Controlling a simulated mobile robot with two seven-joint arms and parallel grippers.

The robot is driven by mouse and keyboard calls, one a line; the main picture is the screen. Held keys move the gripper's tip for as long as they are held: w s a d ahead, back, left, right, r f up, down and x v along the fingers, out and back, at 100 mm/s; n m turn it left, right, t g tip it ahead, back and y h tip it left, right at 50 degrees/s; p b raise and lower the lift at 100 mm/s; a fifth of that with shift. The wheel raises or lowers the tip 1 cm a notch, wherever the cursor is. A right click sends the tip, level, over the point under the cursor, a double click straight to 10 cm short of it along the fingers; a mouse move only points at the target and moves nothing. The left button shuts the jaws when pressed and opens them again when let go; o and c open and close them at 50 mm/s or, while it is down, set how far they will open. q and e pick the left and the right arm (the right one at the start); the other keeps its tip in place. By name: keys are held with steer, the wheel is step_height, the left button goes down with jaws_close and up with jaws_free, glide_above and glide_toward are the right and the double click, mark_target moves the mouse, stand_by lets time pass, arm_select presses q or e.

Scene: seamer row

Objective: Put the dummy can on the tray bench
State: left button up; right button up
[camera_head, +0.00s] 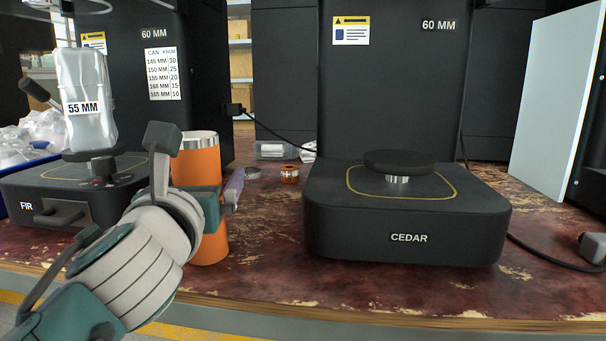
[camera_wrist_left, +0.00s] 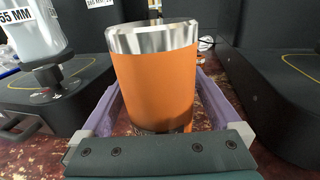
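An orange can with a bare silver rim (camera_head: 201,160) stands upright on the worn red bench, left of the middle. No label on it is visible, so I cannot confirm that it is the dummy can. It fills the middle of the left wrist view (camera_wrist_left: 155,80). My left gripper (camera_head: 233,187) is at mid-height of this can, with its purple fingers on either side. The fingers are spread wide in the left wrist view (camera_wrist_left: 157,90), with bench showing between them and the can's lower sides. Finger contact is unclear. My right gripper is not in view. I cannot identify a tray bench.
The seamer marked CEDAR (camera_head: 408,238) stands right of the can, its round plate empty. The seamer marked FIR (camera_head: 50,212) stands left, with a clear container labelled 55 MM (camera_head: 88,105) above its plate. A small copper-coloured ring (camera_head: 289,174) and cables lie behind.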

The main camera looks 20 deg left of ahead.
arm_select(q)
steer(key=shift+r, duration=0.1)
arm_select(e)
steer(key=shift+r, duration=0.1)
arm_select(q)
steer(key=shift+s+r, duration=0.1)
steer(key=v, duration=1.1)
steer(key=s+a+f+n+g+h, duration=0.1)
steer(key=s+f+n+g, duration=0.25)
steer(key=n, duration=0.55)
steer(key=s+a+f+n+g, duration=0.25)
steer(key=s+f+n, duration=0.2)
steer(key=n, duration=0.35)
steer(key=s+d+f+n+g+h, duration=0.6)
steer(key=s+d+n, duration=0.4)
steer(key=n, duration=0.2)
steer(key=shift+s+f+g+h+p, duration=0.3)
steer(key=shift+f+g+h+p, duration=0.1)
steer(key=shift+f, duration=0.2)
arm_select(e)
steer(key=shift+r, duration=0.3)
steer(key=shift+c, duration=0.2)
